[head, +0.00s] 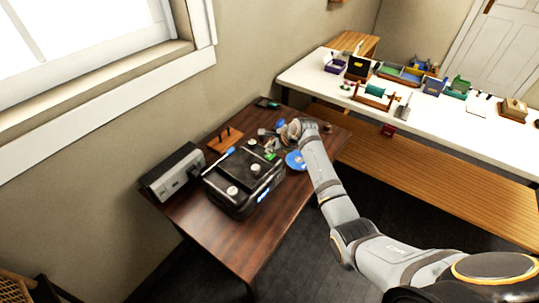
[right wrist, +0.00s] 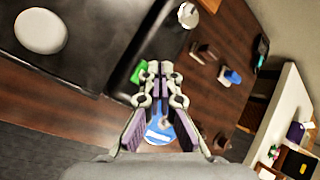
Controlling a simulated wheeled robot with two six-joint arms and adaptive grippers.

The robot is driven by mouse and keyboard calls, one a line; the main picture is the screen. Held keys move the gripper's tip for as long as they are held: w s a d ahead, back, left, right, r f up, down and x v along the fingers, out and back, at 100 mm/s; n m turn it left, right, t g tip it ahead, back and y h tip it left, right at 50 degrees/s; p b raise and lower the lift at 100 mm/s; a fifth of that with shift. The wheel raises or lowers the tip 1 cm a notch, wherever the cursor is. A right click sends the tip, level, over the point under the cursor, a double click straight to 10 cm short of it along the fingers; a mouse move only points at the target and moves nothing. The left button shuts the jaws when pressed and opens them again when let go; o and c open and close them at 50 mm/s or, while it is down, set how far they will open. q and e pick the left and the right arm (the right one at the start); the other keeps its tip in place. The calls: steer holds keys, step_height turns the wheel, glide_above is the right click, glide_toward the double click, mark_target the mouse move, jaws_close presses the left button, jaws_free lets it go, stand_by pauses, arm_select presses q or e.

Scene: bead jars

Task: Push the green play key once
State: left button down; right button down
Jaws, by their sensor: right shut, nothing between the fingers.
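A small green piece, which looks like the play key (head: 270,157), shows at the far right end of a black box-shaped device (head: 225,196) on the dark wooden table. My right gripper (head: 271,147) is shut and empty, above that end of the device. In the right wrist view its fingertips (right wrist: 154,68) appear over the device's edge. I cannot tell whether they touch anything. My left gripper is not in view.
A grey box (head: 172,173) and a wooden stand (head: 225,140) are behind the device. A blue disc (head: 295,160) lies beside my right gripper. Small round items lie around it. A long white table (head: 440,125) with several objects stands at the right. The dark table's front is clear.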

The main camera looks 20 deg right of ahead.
mark_target(271, 156)
steer(key=shift+f, duration=0.15)
steer(key=shift+f, duration=0.5)
stand_by(0.6)
steer(key=shift+r, duration=0.1)
step_height(271, 156, up, 8)
steer(key=p, duration=0.9)
steer(key=shift+p, duration=0.35)
